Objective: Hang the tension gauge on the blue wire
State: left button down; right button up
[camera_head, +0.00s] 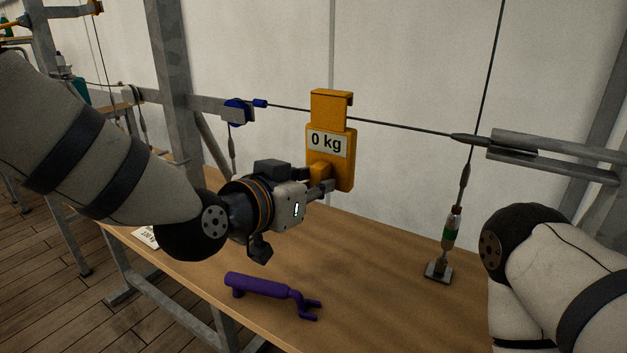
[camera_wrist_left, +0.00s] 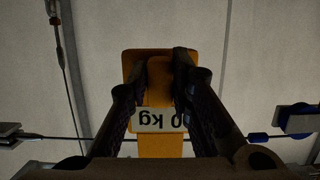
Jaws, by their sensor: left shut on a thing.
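The tension gauge (camera_head: 342,172) is a yellow-orange block with a white "0 kg" label and a bent hook plate on top. My left gripper (camera_head: 325,183) is shut on its front grip and holds it upright above the table. In the left wrist view the gauge (camera_wrist_left: 155,147) sits between the two dark fingers (camera_wrist_left: 160,88), its label upside down. The blue wire (camera_head: 400,126) is a thin dark cable with a blue end. It passes behind the gauge at hook height; I cannot tell whether it lies inside the hook. My right gripper is out of view.
The wire runs from a blue fitting (camera_head: 237,112) to a grey spar (camera_head: 545,150). A steeper cable with a turnbuckle (camera_head: 450,230) stands at right. A purple tool (camera_head: 265,287) lies on the wooden table (camera_head: 385,300). My right arm fills the lower right.

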pick_arm(q)
jog(key=shift+f, duration=0.95)
jog(key=c, duration=1.4)
grip_release()
jog(key=shift+o, duration=0.2)
jog(key=shift+f, duration=0.1)
